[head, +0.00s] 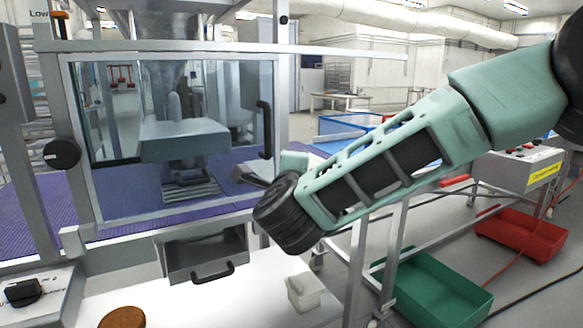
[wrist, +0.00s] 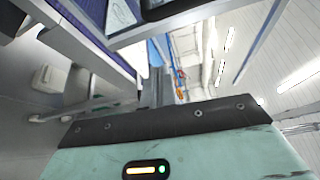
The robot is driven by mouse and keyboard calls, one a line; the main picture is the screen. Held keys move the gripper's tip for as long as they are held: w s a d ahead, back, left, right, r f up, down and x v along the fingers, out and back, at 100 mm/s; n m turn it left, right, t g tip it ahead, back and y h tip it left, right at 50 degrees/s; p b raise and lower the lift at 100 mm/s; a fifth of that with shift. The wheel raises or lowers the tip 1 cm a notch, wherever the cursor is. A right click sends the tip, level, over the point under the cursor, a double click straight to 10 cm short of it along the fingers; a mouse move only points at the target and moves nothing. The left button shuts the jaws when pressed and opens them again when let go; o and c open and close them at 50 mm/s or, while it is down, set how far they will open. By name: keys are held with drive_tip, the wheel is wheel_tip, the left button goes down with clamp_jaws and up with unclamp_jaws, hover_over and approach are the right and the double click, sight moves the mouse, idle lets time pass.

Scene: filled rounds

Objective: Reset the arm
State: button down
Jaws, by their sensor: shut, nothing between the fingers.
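My gripper (wrist: 158,88) shows in the wrist view beyond the teal wrist housing, its grey fingers together with nothing between them. In the head view my teal arm comes in from the upper right and bends at a black joint in front of the machine's right side. Beyond that joint the end of the arm is mostly hidden, so the fingers are hard to make out there. My gripper appears to be in the air, holding nothing.
A machine with a clear framed door (head: 180,190) stands at left, with an open metal drawer (head: 205,257) below. A brown round (head: 122,317) and a small white container (head: 304,291) are on the white worktop. A green crate (head: 436,287) and red crate (head: 521,236) are at right.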

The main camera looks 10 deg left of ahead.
drive_tip(key=s+a+r+n+g+y+p, duration=0.1)
drive_tip(key=s+a+n+g+y+p, duration=0.25)
drive_tip(key=s+n+y, duration=0.4)
drive_tip(key=s+d+f+n+g+h+p, duration=0.1)
drive_tip(key=s+d+f+n+g, duration=0.15)
drive_tip(key=s+n, duration=0.25)
drive_tip(key=s+d+f+n+g+h+p, duration=0.1)
drive_tip(key=s+d+n+g, duration=0.1)
drive_tip(key=s+n+g, duration=0.25)
drive_tip(key=s+d+f+n+g+h+p, duration=0.1)
drive_tip(key=s+d+f+n+g+h, duration=0.1)
drive_tip(key=s+d, duration=0.7)
drive_tip(key=s+d+f+n+g+h+p, duration=0.1)
drive_tip(key=s+d+n+g+h, duration=0.4)
drive_tip(key=d, duration=0.8)
drive_tip(key=s+n, duration=0.1)
drive_tip(key=s, duration=0.2)
drive_tip(key=shift+s+f+p, duration=0.35)
drive_tip(key=shift+p, duration=0.05)
drive_tip(key=shift+a+n, duration=0.15)
drive_tip(key=shift+n, duration=0.15)
